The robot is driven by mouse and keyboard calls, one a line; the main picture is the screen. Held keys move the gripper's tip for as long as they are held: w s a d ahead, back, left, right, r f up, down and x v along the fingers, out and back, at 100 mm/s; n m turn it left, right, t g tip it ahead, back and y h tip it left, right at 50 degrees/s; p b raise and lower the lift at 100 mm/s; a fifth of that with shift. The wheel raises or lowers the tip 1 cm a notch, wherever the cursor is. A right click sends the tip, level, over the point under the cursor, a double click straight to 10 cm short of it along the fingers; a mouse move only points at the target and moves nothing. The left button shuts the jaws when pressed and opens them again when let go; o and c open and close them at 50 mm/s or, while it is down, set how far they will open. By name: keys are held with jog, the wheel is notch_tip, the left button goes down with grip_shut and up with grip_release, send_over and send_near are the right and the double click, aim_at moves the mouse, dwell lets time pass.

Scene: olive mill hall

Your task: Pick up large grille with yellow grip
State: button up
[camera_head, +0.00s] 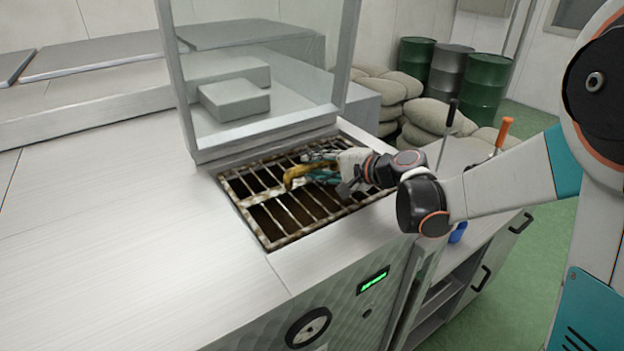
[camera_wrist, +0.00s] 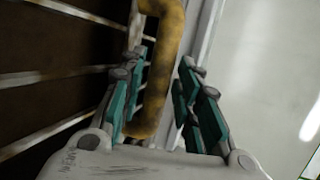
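The large grille (camera_head: 297,216) is a worn metal grid of bars lying in a rectangular opening in the steel machine top. Its yellow grip (camera_head: 294,175) rises near its middle, and this grip (camera_wrist: 162,70) stands between my fingers in the wrist view. My gripper (camera_head: 318,168) has teal finger pads and reaches over the grille from the right. In the wrist view my gripper (camera_wrist: 160,88) is open, with the fingers on both sides of the grip and a gap visible on the right side. Part of the grille is hidden behind my gripper.
A clear guard panel (camera_head: 262,85) stands at the back edge of the opening. A black-handled tool (camera_head: 447,125) and an orange-handled tool (camera_head: 502,134) stand at the right. Sacks (camera_head: 430,115) and green drums (camera_head: 487,85) are behind. The steel top (camera_head: 110,230) at left is clear.

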grip_shut()
jog(key=shift+r, duration=0.1)
